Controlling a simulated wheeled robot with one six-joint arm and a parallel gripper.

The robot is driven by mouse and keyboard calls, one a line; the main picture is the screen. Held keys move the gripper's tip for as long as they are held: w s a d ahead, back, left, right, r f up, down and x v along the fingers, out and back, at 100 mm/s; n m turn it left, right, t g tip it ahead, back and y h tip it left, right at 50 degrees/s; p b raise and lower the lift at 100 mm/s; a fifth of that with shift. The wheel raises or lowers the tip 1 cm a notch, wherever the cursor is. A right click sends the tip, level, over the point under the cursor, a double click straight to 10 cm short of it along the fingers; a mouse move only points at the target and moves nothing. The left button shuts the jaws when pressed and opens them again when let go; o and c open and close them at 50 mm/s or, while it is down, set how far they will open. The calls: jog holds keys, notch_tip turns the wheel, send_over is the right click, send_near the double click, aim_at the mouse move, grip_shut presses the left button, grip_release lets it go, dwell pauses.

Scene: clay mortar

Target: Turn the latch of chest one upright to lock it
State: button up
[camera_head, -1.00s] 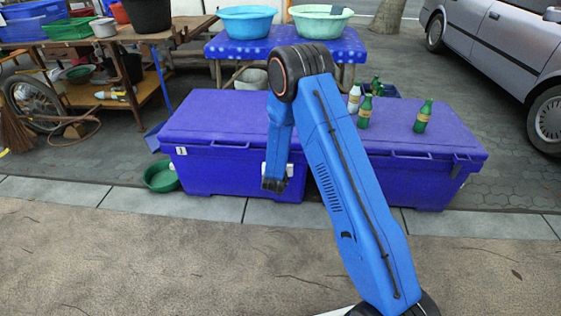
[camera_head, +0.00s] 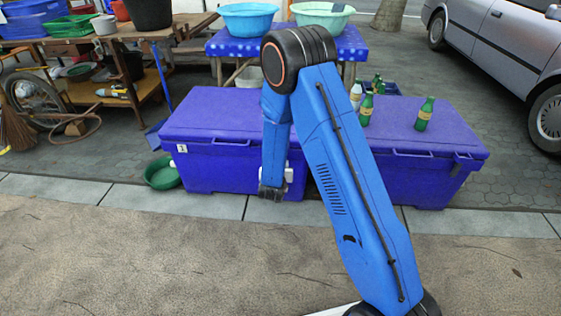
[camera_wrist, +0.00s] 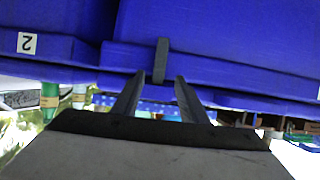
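Chest one (camera_head: 218,168) is the left blue-violet chest, with its lid closed and a small white label at its left. In the wrist view, which is upside down, its front (camera_wrist: 220,62) fills the upper right. Its latch (camera_wrist: 161,60) is a dark grey bar standing about vertical in that picture across the lid edge. My gripper (camera_wrist: 157,83) is open, its two dark fingers apart, with the latch just beyond the fingertips and between their lines; contact is not visible. In the head view my gripper (camera_head: 271,192) hangs before the chest's right front, and my arm hides the latch.
A second chest (camera_head: 425,182), marked 2 in the wrist view, stands close at the right with green bottles (camera_head: 424,114) on it. A spotted blue table (camera_head: 290,42) with basins is behind. A green bowl (camera_head: 162,174) lies left of chest one. The pavement in front is clear.

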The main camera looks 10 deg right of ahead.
jog(key=v, duration=0.8)
jog(key=shift+s+r, duration=0.15)
jog(key=shift+s, duration=0.2)
jog(key=shift+a, duration=0.1)
jog(key=s+r+n+g+y, duration=0.1)
jog(key=s+r+y, duration=0.1)
jog(key=s+r, duration=0.35)
jog(key=s+d+r+g+y, duration=0.1)
jog(key=s+r+g+y, duration=0.1)
jog(key=r, duration=0.6)
jog(key=s+r+n+g+y, duration=0.1)
jog(key=s+r+y, duration=0.1)
jog(key=s+r, duration=0.35)
jog(key=s+d+r+g, duration=0.1)
jog(key=s+d+r, duration=0.2)
jog(key=s, duration=0.6)
jog(key=s+d+r+n+g+h, duration=0.1)
jog(key=s+d+r, duration=0.2)
jog(key=s, duration=0.6)
jog(key=s+d+r+g, duration=0.2)
jog(key=s+d, duration=0.3)
jog(key=s, duration=0.5)
jog(key=shift+d+r+h, duration=0.15)
jog(key=shift+r+h, duration=0.25)
jog(key=shift+r, duration=0.4)
